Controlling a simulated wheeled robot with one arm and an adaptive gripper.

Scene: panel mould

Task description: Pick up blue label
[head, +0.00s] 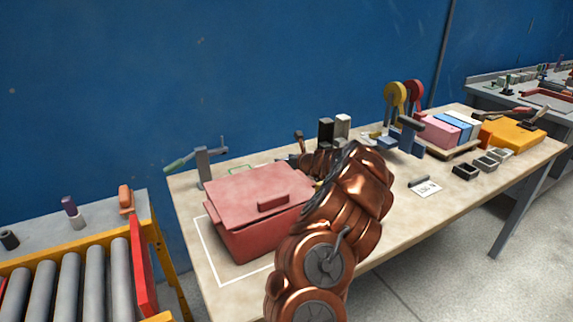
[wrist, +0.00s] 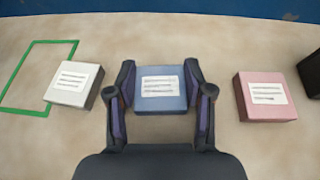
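The blue label (wrist: 162,101) is a small blue block with a white printed patch on top. In the wrist view it lies between the two dark fingers of my gripper (wrist: 161,85). The fingers stand apart close to its left and right sides; contact cannot be told. The block looks level with its neighbours on the table. In the head view my copper-coloured arm reaches over the table behind the red case, and the blue label cannot be made out there.
A white label block (wrist: 74,85) lies left and a pink one (wrist: 266,97) right, both with room from the fingers. A green outline (wrist: 30,75) is at far left, a dark block (wrist: 312,74) at far right. The red case (head: 257,203) stands beside my arm.

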